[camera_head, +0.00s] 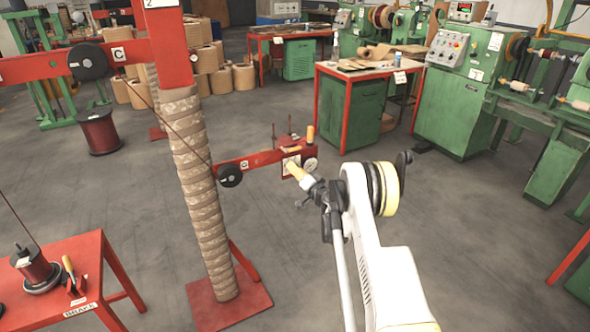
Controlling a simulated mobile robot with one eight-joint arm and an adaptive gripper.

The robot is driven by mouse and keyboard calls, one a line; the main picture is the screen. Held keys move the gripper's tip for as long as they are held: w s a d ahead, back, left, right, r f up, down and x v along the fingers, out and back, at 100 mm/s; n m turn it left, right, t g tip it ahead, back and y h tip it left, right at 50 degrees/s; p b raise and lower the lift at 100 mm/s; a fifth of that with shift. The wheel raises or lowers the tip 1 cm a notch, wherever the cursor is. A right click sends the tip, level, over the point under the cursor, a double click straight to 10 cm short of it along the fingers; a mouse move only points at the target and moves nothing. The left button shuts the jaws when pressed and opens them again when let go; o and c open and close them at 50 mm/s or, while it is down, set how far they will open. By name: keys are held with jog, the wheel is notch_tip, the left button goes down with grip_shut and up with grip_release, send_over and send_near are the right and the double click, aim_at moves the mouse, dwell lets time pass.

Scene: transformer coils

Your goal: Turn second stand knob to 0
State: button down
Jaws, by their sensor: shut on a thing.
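The stand (172,30) is a red post with its lower part wrapped in tan material, and a plate marked 2 (149,3) shows at its top. A lower red arm (260,158) reaches right from it. At that arm's end are a white plate (291,163) and a round pale dial (310,164); the dial's marks are too small to read. A tan knob handle (296,170) sticks out from the white plate toward me. My gripper (308,182) is shut on the near end of this handle. The fingers are small and partly hidden by the wrist.
A short upright tan handle (310,134) and thin pegs stand above the arm's end. A red table (75,262) with a spool is at lower left. Grey floor around the stand is clear.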

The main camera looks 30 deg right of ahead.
jog(key=shift+n, duration=1.6)
jog(key=shift+r, duration=0.1)
jog(key=c, duration=1.4)
grip_release()
jog(key=s, duration=1.2)
jog(key=shift+d, duration=0.2)
